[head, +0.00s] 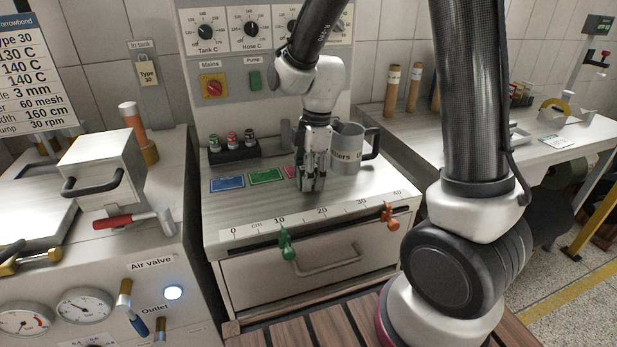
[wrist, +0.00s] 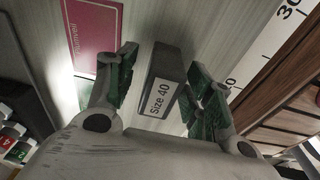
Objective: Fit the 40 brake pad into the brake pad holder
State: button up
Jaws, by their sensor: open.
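A dark grey block with a white "Size 40" label (wrist: 160,98) lies between the fingers of my gripper (wrist: 163,62) in the wrist view. My fingers, with green inner pads, are open on either side of it, with a gap visible at the left. In the head view my gripper (head: 311,187) points down just above the bench top, and its fingers largely hide the block. I cannot pick out the brake pad holder for certain.
A grey metal mug (head: 346,150) stands close right of my gripper. A black rack with several capped items (head: 234,150) stands behind left. Blue (head: 227,184), green (head: 265,176) and pink (wrist: 95,35) cards lie left. A ruler strip (head: 324,212) with green and orange clamps runs along the front edge.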

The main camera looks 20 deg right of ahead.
jog(key=shift+f, duration=0.2)
grip_shut()
jog(key=shift+r, duration=0.15)
